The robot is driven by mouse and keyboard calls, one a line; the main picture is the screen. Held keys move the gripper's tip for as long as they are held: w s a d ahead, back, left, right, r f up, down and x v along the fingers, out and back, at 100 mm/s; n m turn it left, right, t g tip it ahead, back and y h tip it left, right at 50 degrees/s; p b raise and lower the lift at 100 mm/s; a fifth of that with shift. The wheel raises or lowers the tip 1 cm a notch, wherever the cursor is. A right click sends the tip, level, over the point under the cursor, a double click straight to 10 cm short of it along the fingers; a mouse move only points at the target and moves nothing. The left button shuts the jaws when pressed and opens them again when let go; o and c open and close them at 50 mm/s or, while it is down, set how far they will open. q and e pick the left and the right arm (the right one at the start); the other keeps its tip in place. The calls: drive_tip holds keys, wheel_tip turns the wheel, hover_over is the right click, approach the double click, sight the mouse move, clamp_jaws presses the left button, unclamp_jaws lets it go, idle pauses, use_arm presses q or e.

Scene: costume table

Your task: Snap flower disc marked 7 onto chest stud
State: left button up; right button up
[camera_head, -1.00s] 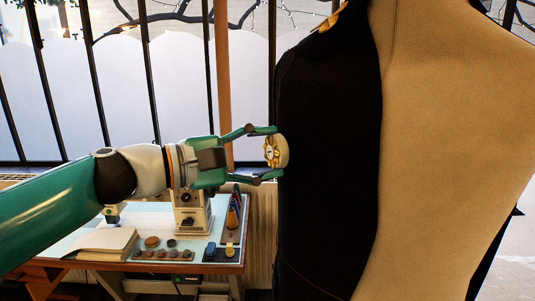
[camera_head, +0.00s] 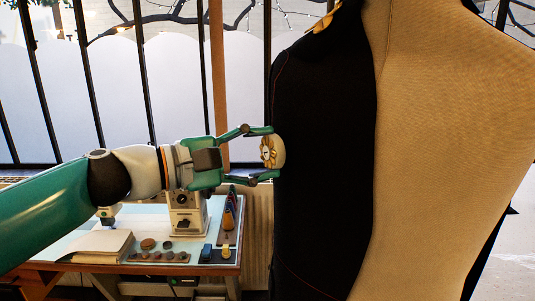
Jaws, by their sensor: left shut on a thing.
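The flower disc (camera_head: 268,152), gold petals on a pale round body, is between the fingertips of my left gripper (camera_head: 264,155). The gripper is shut on it. The disc is at the left edge of the black garment (camera_head: 325,150) on the mannequin (camera_head: 455,140); I cannot tell whether it touches the cloth. The number on the disc is too small to read with certainty. No chest stud can be made out. A gold ornament (camera_head: 325,19) is on the garment's shoulder. My right gripper is not in view.
A work table (camera_head: 150,266) stands behind my left arm at the lower left. It holds an open book (camera_head: 101,244), a sewing machine (camera_head: 187,217), several small round pieces and spools (camera_head: 229,212). A dark railing runs behind.

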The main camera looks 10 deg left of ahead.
use_arm(q)
drive_tip(key=shift+w+d, duration=0.3)
idle(0.8)
drive_tip(key=o, duration=1.2)
drive_tip(key=shift+d, duration=0.1)
drive_tip(key=shift+c, duration=0.2)
drive_tip(key=shift+o, duration=1.2)
drive_tip(key=shift+s, duration=0.1)
drive_tip(key=shift+s, duration=0.1)
